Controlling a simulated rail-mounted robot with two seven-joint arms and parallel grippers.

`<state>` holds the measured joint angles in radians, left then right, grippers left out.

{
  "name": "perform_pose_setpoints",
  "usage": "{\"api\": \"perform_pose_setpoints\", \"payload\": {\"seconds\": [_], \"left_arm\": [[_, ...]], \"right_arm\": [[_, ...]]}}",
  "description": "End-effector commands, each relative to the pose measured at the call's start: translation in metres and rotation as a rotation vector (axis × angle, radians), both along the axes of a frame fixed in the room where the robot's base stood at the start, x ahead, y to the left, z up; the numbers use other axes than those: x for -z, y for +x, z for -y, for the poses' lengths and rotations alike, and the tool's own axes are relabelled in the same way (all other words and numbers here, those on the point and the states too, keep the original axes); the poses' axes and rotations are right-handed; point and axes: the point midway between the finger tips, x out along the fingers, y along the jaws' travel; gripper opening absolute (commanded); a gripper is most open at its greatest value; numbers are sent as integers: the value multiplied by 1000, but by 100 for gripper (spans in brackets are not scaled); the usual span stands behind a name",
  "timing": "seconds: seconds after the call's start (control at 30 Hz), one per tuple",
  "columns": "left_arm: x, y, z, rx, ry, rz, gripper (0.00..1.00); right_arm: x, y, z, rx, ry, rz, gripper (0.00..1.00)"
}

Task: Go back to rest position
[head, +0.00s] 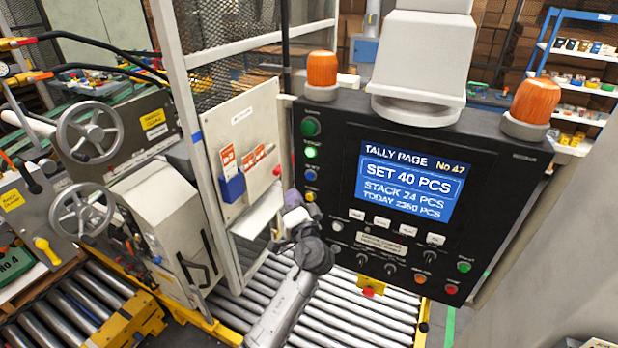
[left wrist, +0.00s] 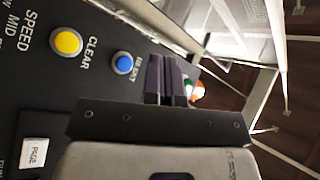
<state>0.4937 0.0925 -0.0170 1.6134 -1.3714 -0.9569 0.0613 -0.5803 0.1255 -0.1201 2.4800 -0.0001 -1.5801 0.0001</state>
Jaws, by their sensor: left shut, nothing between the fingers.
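My left gripper (head: 292,200) is in front of the left edge of a black control panel (head: 345,125), beside its column of buttons. In the left wrist view its two dark fingers (left wrist: 168,80) are shut together with nothing between them. A blue button (left wrist: 123,63) lies just left of the fingertips, and a yellow button (left wrist: 66,41) marked CLEAR is farther left. In the head view the blue button (head: 310,175) and yellow button (head: 310,195) sit close to the gripper. I cannot tell whether the fingers touch the panel. My right gripper is not seen.
The panel's screen (head: 412,186) reads SET 40 PCS. Orange beacons (head: 322,68) stand on its top corners. A metal frame post (head: 205,150) and a board with a blue card holder (head: 232,187) are close left of my gripper. A roller conveyor (head: 350,310) runs below.

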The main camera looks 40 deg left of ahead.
Motion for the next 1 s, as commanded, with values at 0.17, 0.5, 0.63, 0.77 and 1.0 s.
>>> {"api": "perform_pose_setpoints", "payload": {"seconds": [0.17,0.5,0.63,0.77,1.0], "left_arm": [[0,0,0,0,0,0,0],[8,-5,-6,-47,-45,-20,0],[24,-12,-8,-47,-263,-25,0],[20,-23,10,40,-525,5,0],[13,-57,72,306,-880,-44,0]], "right_arm": [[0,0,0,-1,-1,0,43],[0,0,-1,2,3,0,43],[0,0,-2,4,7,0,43],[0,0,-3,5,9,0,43],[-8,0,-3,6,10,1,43]]}}
